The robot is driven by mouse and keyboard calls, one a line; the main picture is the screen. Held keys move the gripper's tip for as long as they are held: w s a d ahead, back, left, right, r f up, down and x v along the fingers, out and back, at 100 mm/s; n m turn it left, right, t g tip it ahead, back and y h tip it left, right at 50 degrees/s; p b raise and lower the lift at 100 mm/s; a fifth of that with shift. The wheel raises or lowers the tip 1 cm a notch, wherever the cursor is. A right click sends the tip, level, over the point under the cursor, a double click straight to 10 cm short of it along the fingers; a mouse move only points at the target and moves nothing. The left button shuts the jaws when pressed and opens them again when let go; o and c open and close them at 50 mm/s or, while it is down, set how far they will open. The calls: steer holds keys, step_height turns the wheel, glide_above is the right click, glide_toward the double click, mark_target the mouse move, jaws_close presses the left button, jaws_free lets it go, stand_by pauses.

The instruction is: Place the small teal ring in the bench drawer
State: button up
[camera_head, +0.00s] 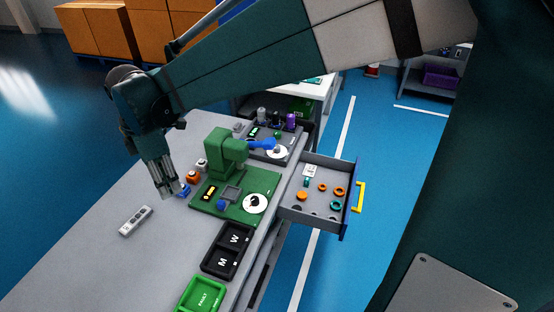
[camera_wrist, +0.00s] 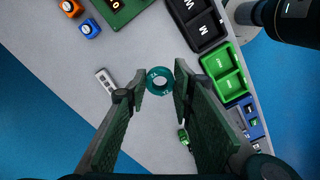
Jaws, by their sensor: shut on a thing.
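My gripper (camera_wrist: 160,88) is shut on the small teal ring (camera_wrist: 160,81), which sits between the fingertips in the wrist view. In the head view my gripper (camera_head: 170,192) points down over the left part of the bench, beside the green test rig; the ring cannot be made out there. The bench drawer (camera_head: 349,203) is pulled open at the bench's right side, well to the right of my gripper. It has a yellow handle (camera_head: 360,197) and holds several orange and teal parts.
The green test rig (camera_head: 225,150) stands between my gripper and the drawer. Black trays (camera_head: 227,250) and a green tray (camera_head: 202,294) lie along the bench's right edge. A grey remote (camera_head: 135,221) lies at left. Blue, orange and white blocks (camera_head: 193,177) are near my gripper.

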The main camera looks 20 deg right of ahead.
steer(key=w+d+m+b, duration=0.2)
steer(key=w+d+m, duration=0.3)
steer(key=d, duration=0.8)
steer(key=m+b, duration=0.4)
steer(key=m, duration=0.9)
glide_above(319, 202)
step_height(319, 202, down, 32)
steer(key=shift+f, duration=0.2)
steer(key=shift+a, duration=0.1)
steer(key=shift+f+b, duration=1)
steer(key=shift+f, duration=2.1)
